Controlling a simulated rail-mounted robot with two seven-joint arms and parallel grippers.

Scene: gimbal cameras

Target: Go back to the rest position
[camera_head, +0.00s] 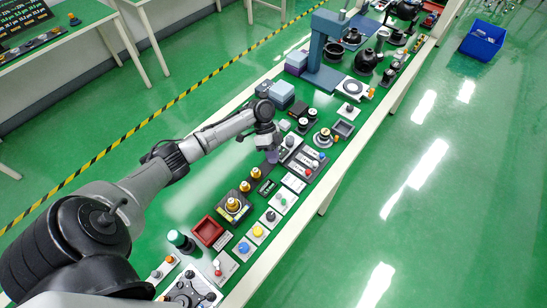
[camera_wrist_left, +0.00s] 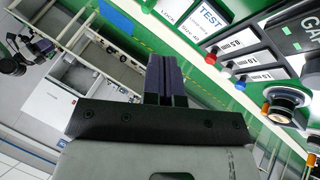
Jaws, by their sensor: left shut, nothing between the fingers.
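My left arm comes in from the left in the head view and reaches over the green-topped bench (camera_head: 185,210). My left gripper (camera_head: 272,156) is low over the middle of the bench, next to a panel with small knobs and buttons (camera_head: 308,160). Whether it touches the panel cannot be told. In the left wrist view the two dark purple fingers (camera_wrist_left: 166,78) are together, with nothing between them. The white label reading TEST (camera_wrist_left: 210,17) and a row of small labels with coloured buttons lie to their right. My right gripper is not in view.
The bench is crowded with a red tray (camera_head: 207,231), knobs, a grey-blue stand (camera_head: 322,55), stacked boxes (camera_head: 281,93) and black round parts. A side table (camera_head: 55,45) stands upper left. A blue bin (camera_head: 483,40) sits on the open green floor at right.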

